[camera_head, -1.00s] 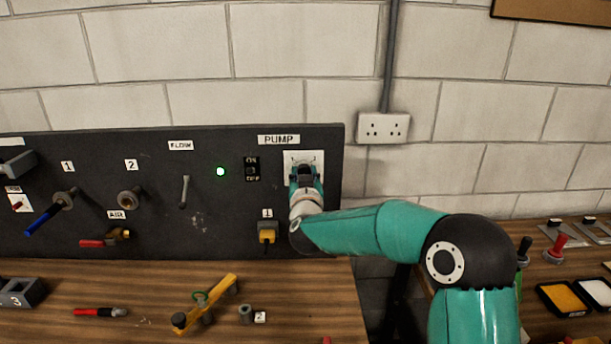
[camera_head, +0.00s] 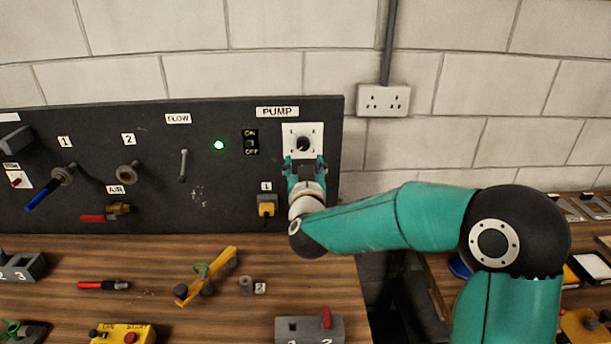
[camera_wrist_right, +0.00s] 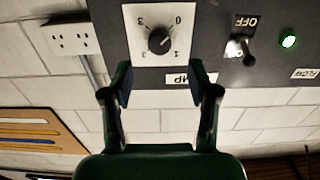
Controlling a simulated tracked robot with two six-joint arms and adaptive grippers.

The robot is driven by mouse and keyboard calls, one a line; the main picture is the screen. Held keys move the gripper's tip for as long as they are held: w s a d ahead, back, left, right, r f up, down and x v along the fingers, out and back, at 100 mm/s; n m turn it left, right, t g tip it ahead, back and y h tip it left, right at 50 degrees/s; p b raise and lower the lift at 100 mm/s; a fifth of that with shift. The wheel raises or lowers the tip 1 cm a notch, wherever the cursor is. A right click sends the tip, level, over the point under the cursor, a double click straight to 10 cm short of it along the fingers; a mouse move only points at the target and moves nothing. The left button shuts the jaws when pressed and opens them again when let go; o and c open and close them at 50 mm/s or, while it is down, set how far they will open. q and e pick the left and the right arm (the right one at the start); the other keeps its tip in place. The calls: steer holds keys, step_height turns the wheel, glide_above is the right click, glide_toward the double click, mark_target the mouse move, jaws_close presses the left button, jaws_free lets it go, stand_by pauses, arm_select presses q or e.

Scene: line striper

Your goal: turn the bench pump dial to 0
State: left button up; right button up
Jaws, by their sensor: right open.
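The pump dial is a black round knob (camera_head: 303,144) on a white square plate under the PUMP label in the head view. In the upside-down right wrist view, the knob (camera_wrist_right: 159,41) sits amid the marks 0, 1, 2 and 3. A small light mark shows on it, but I cannot tell its exact setting. My right gripper (camera_head: 304,163) is open and empty, just below the knob in the head view. In the wrist view its fingers (camera_wrist_right: 160,80) are spread apart, with the knob beyond their tips, untouched. My left gripper is not in view.
An ON/OFF switch (camera_head: 251,142) and a lit green lamp (camera_head: 219,145) are left of the dial. A yellow plug (camera_head: 267,206) is at lower left. A grey block with a red handle (camera_head: 310,329) stands on the bench below. A wall socket (camera_head: 383,100) is to the right.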

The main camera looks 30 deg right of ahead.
steer(key=v, duration=0.4)
steer(key=shift+s+a, duration=0.15)
steer(key=shift+s, duration=0.2)
steer(key=shift+f, duration=0.1)
